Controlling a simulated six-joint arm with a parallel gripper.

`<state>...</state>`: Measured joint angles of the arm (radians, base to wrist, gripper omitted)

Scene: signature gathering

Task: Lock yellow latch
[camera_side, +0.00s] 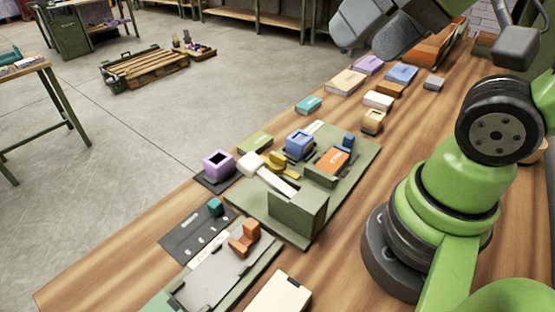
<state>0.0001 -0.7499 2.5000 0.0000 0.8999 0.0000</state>
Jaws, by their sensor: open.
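The yellow latch (283,165) sits on a green fixture board (352,178) in the middle of the wooden bench. It lies just below a blue square block with a hollow top (299,145) and above a white lever (268,177). The lever partly crosses in front of the latch, and its exact setting is too small to tell. My gripper (372,48) shows as two grey rounded fingers at the top edge. It is open, appears empty, and is well apart from the latch.
An olive upright block (297,213) and an orange box (333,160) stand on the board. A purple hollow block (218,166) is to its left. A grey tray with an orange piece (244,238) is at the front. Several small boxes lie behind, including a tan one (346,82).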

